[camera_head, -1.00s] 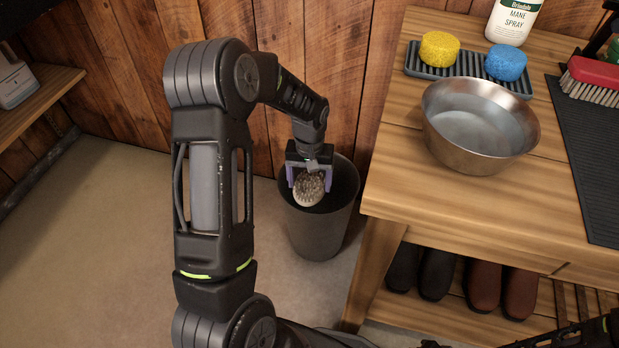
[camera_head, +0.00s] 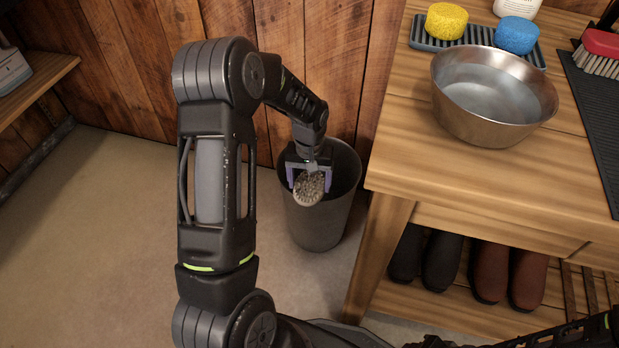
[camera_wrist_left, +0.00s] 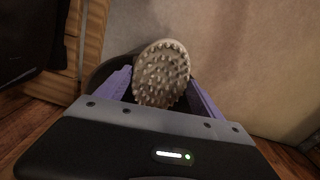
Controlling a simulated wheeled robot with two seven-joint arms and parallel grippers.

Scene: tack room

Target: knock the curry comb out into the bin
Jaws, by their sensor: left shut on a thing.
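The curry comb (camera_head: 308,189) is a round beige piece with rows of blunt nubs. My left gripper (camera_head: 309,183), with purple fingers, is shut on it and holds it over the mouth of the dark bin (camera_head: 318,228). In the left wrist view the comb (camera_wrist_left: 161,74) sits between the two purple fingers, nubbed face toward the camera. The bin stands on the floor against the plank wall, left of the bench. The arm and comb hide part of its opening. My right gripper is not clearly in view; only part of a dark arm shows at the bottom right.
The wooden bench (camera_head: 400,172) stands right of the bin. On it are a metal bowl (camera_head: 490,125), a rack (camera_head: 475,37) with a yellow sponge (camera_head: 446,20) and a blue sponge (camera_head: 517,35), and a red brush (camera_head: 603,46). Boots (camera_head: 441,262) stand on its lower shelf. The floor at left is clear.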

